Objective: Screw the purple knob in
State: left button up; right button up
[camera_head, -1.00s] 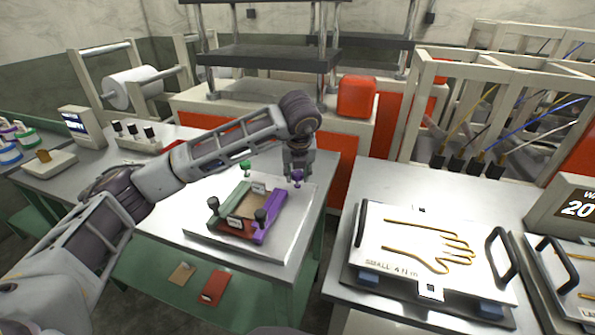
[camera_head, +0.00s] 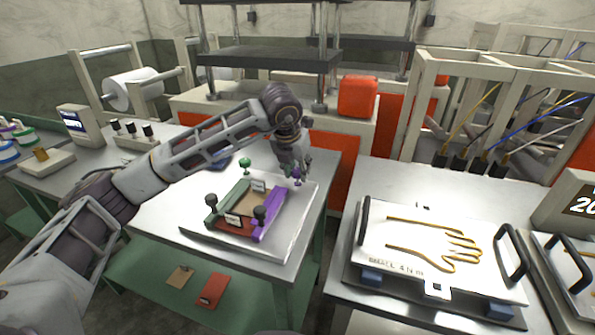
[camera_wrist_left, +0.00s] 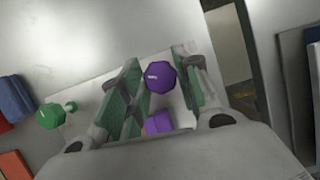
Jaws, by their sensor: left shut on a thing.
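The purple knob (camera_head: 296,174) is at the far right corner of a small frame of green, purple and red bars (camera_head: 271,224). In the left wrist view the knob (camera_wrist_left: 160,77) is a faceted purple top between the two green-padded fingers. My left gripper (camera_head: 301,171) reaches down over that corner, tilted, and is shut on the knob. The knob's lower part and its thread are hidden. A green knob (camera_head: 245,163) stands at the far left corner, and two dark knobs (camera_head: 211,200) (camera_head: 260,213) stand at the near corners. My right gripper is not in view.
The frame lies on a metal plate (camera_head: 290,235) on the left table. To the right, across a gap, a second table bears a plate with a wire hand outline (camera_head: 440,240). An orange box (camera_head: 357,96) stands behind.

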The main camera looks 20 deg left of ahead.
pick_arm(q)
jog(key=m+h, duration=0.1)
jog(key=m, duration=0.1)
jog(key=shift+a+m, duration=0.1)
jog(key=shift+m, duration=0.3)
jog(key=shift+w+m+g+h, duration=0.1)
jog(key=shift+m+g+h, duration=0.3)
jog(key=shift+m, duration=0.8)
jog(key=shift+r+m+h, duration=0.1)
jog(key=shift+m+h, duration=0.2)
jog(key=shift+m, duration=0.4)
jog(key=shift+a+m, duration=0.1)
jog(key=shift+m, duration=0.5)
jog(key=shift+m+g+h+p, duration=0.3)
jog(key=shift+m+g+h, duration=0.1)
jog(key=shift+m, duration=0.6)
jog(key=shift+w+m+g+h+p, duration=0.15)
jog(key=shift+m+g+h+p, duration=0.4)
jog(key=shift+m, duration=0.95)
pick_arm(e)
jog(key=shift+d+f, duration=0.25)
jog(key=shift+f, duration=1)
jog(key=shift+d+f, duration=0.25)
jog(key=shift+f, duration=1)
